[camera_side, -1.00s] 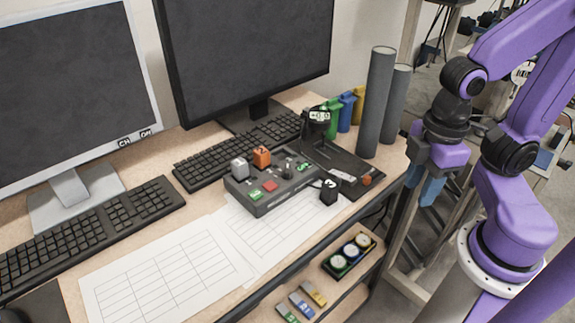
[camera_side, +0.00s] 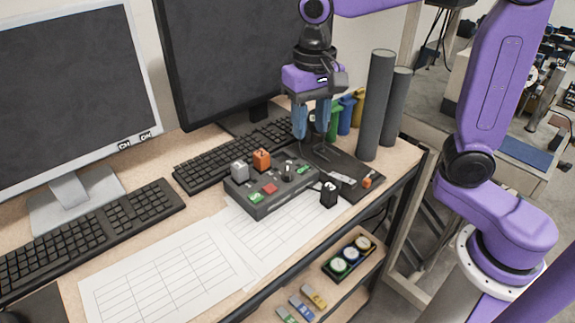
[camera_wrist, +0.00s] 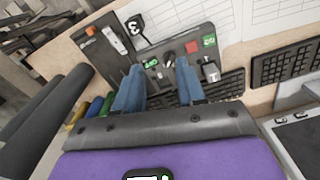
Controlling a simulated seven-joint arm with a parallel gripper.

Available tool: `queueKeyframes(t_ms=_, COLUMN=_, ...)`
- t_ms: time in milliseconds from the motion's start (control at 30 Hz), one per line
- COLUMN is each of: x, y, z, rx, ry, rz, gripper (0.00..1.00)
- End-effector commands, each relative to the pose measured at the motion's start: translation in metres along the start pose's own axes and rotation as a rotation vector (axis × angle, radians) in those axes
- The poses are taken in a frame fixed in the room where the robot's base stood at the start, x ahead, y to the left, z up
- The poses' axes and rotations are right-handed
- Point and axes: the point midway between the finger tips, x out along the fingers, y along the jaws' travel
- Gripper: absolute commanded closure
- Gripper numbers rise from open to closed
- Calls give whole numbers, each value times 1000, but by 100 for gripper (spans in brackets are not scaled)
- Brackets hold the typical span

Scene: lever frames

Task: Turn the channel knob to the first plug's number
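The dark control box (camera_side: 270,200) lies on the desk. Its small black knob (camera_side: 288,172) stands near the right end. In the wrist view the knob (camera_wrist: 169,58) shows between my fingers, beyond their tips. A green-lit display (camera_wrist: 151,63) is beside it; I cannot read it surely. A grey plug (camera_side: 239,170) and an orange plug (camera_side: 262,160) stand on the box. A black block marked 3 (camera_side: 329,194) lies beside the box and shows in the wrist view (camera_wrist: 136,26). My gripper (camera_side: 311,134) is open and empty, above and behind the box.
Two grey cylinders (camera_side: 377,105) stand to the right. Green, blue and yellow pieces (camera_side: 346,113) stand behind. A keyboard (camera_side: 205,165) and monitor (camera_side: 235,55) are behind left. Paper sheets (camera_side: 165,275) lie in front.

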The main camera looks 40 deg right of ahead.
Motion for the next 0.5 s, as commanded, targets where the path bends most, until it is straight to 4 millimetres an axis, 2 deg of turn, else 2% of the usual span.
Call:
queueKeyframes(t_ms=200, x=-14, y=-12, z=-36, rx=290, ry=-2, rz=4, gripper=61)
queueKeyframes(t_ms=500, x=-24, y=-13, z=-61, rx=542, ry=-4, rz=8, gripper=61)
